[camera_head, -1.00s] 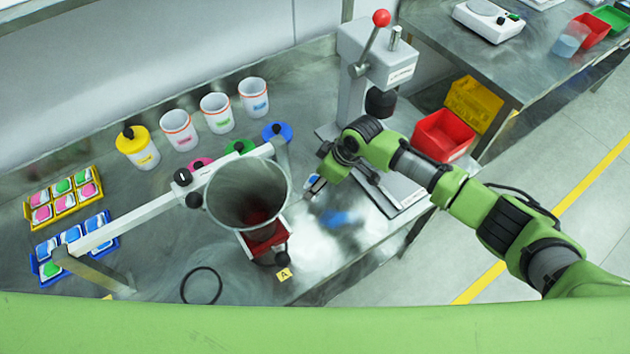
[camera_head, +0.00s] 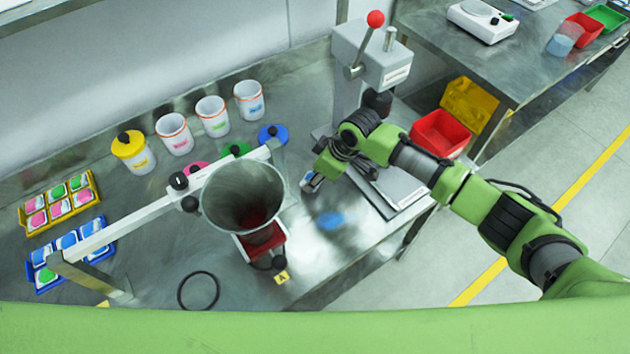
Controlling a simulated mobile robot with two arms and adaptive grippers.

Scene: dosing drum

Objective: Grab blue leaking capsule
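A blue patch (camera_head: 330,220) lies on the steel table, below and right of my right gripper. It is blurred, and I cannot tell whether it is spilled liquid or a capsule. My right gripper (camera_head: 309,184) is low over the table, between the funnel and the press. A small pale and bluish shape shows at its fingertips, too small to tell whether it is a capsule in the grip. A blue tray (camera_head: 88,258) at the left holds blue-and-white capsules (camera_head: 66,240) and a green one. My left gripper is not in view.
A funnel (camera_head: 242,195) on a red base stands left of my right gripper. A lever press (camera_head: 368,60) stands behind it. A yellow capsule tray (camera_head: 30,222), several white cups (camera_head: 212,116) and a red bin (camera_head: 440,133) stand around. A black ring (camera_head: 198,291) lies in front.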

